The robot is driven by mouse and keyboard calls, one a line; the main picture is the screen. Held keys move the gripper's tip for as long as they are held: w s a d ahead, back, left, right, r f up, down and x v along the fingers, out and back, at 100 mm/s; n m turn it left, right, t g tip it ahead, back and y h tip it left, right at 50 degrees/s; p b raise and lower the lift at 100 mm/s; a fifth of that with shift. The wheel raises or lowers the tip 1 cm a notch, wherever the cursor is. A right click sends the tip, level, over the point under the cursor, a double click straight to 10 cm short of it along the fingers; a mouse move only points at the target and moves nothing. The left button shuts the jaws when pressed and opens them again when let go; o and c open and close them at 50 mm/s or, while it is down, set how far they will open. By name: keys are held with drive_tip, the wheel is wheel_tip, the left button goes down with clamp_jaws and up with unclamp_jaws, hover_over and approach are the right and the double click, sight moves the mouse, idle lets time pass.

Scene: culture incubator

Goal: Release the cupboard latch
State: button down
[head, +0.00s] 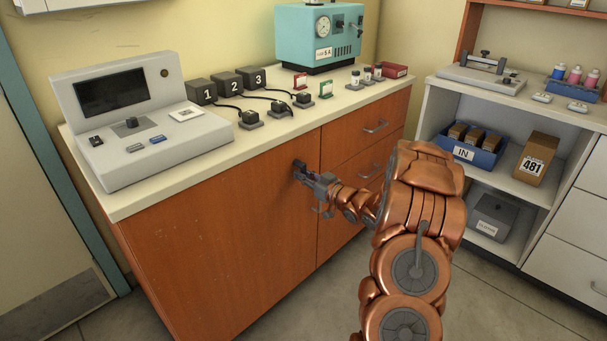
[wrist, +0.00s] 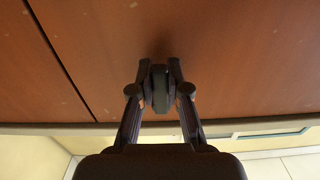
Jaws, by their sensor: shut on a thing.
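The cupboard (head: 235,205) is an orange-brown wooden front under the pale counter, and its door is flush with the frame. The latch (head: 299,168) is a small dark piece near the door's upper right edge. My gripper (head: 304,174) reaches it from the right and is shut on it. In the wrist view the latch (wrist: 160,88) is a dark upright block between the two fingertips of my gripper (wrist: 159,80), against the brown door (wrist: 235,60). My fingers partly hide the latch, so its exact turn cannot be told.
A console (head: 130,125), numbered dark blocks (head: 228,85) and a teal machine (head: 318,38) stand on the counter. Drawers (head: 370,130) with metal handles are right of the door. A shelf unit (head: 433,125) holds a blue bin (head: 470,152) at right. Floor in front is clear.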

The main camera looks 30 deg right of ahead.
drive_tip(key=c, duration=1.1)
unclamp_jaws()
drive_tip(key=shift+v, duration=6)
